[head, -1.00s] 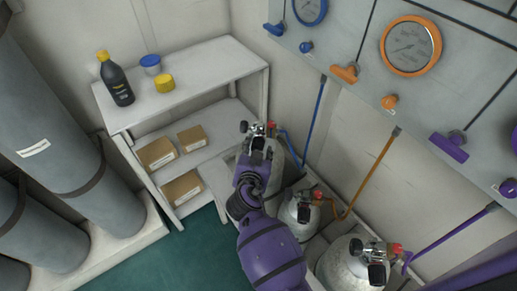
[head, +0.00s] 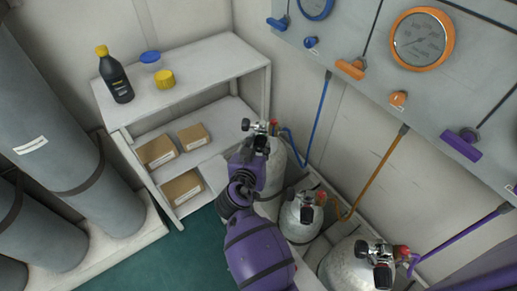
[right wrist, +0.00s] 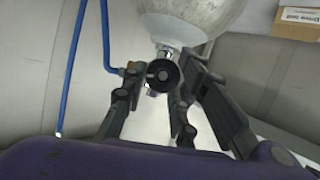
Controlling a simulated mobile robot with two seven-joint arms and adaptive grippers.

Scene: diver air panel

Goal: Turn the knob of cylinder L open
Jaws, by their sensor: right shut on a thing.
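Cylinder L (head: 273,188) is the grey-white bottle with the blue hose, standing farthest back in the row next to the shelf. My right gripper (head: 261,146) reaches its valve from the front and is shut on the black front knob. In the right wrist view the round black knob (right wrist: 163,75) sits between the two fingers of my gripper (right wrist: 160,90), below the neck of the bottle (right wrist: 190,18). In the head view my purple wrist hides part of the bottle. My left gripper is not in view.
Two more cylinders stand to the right, one with an orange hose (head: 374,172) and one with a purple hose (head: 458,238). The gauge panel (head: 440,95) is above them. A white shelf (head: 200,92) stands behind left, and large grey tanks (head: 50,120) stand at far left.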

